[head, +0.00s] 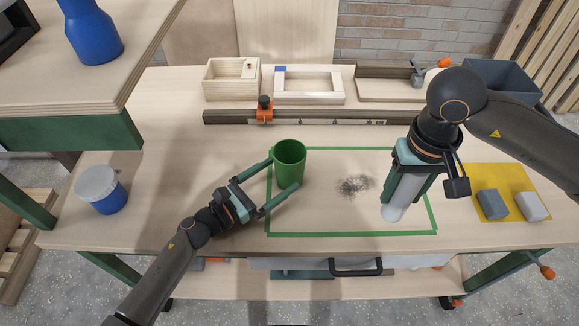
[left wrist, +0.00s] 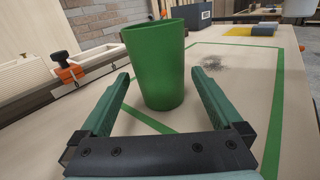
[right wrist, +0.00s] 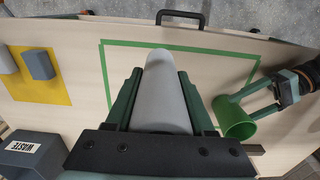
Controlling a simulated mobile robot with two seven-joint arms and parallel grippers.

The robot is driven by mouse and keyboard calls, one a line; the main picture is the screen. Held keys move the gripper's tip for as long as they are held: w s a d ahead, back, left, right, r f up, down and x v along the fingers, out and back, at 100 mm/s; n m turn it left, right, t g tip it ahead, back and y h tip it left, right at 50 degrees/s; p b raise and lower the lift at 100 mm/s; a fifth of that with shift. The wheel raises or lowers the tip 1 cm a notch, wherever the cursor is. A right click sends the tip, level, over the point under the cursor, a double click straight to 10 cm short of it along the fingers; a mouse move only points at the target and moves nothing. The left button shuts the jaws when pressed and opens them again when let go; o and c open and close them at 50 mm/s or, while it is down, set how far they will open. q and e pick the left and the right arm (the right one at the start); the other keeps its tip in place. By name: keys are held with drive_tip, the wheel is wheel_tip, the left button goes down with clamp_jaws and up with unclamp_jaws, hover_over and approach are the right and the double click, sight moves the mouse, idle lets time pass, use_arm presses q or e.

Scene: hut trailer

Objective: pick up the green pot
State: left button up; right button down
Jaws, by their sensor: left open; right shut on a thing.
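The green pot (head: 289,165) stands upright on the workbench at the left edge of the green tape outline. It also shows in the left wrist view (left wrist: 158,65) and the right wrist view (right wrist: 235,120). My left gripper (head: 268,187) is open, its two fingers reaching along either side of the pot's near part; I cannot tell whether they touch it. My right gripper (head: 408,185) is shut on a pale grey cylinder (right wrist: 162,95), held upright over the right part of the outline.
A dark powder patch (head: 353,186) lies inside the outline. A yellow mat (head: 510,180) with two grey blocks is at the right. Wooden boxes (head: 232,80) and a clamped rail line the back. A blue jar with a grey lid (head: 101,190) stands at the left.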

sight(279, 175)
use_arm(q)
drive_tip(key=x, duration=0.4)
drive_tip(key=shift+w, duration=0.1)
drive_tip(key=c, duration=1.1)
